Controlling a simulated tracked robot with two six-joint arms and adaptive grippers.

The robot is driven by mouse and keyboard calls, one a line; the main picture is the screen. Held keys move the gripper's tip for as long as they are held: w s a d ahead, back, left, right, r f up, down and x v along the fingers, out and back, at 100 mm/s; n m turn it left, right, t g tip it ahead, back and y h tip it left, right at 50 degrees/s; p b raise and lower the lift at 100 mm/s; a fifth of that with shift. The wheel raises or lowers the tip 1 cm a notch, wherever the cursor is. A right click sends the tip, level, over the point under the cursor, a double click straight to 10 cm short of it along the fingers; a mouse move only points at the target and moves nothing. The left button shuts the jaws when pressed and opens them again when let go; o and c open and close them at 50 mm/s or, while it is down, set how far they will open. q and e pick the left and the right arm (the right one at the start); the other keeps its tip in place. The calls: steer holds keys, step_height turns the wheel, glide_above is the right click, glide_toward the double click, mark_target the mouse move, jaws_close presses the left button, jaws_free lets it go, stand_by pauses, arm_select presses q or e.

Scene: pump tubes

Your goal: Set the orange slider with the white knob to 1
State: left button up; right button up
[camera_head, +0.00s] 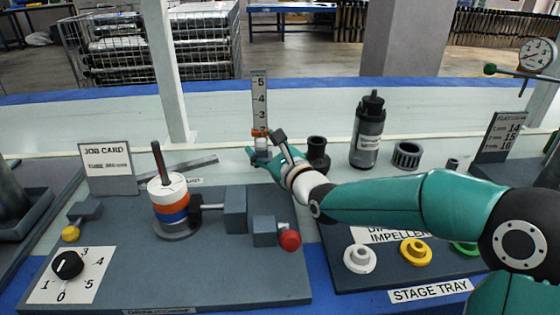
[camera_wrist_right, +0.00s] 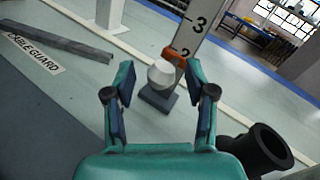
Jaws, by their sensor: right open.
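The orange slider (camera_head: 260,132) sits on an upright grey scale post (camera_head: 259,95), close to the 2 mark. In the head view my right gripper (camera_head: 265,149) is at the post's lower part, with the knob (camera_head: 261,143) partly hidden. My left gripper is not in view.
A black cup-like part (camera_head: 317,152) stands right of the gripper, near it. A grey cable guard bar (camera_head: 190,166) lies to the left. The ringed pump stack (camera_head: 170,205) and stage tray (camera_head: 345,278) are nearer. A dark cylinder (camera_head: 367,135) stands behind right.

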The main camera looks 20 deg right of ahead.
steer(key=s, duration=0.3)
steer(key=s+d, duration=0.1)
steer(key=s, duration=0.6)
steer(key=shift+d+f, duration=0.1)
steer(key=shift+d, duration=0.3)
steer(key=shift+d, duration=0.1)
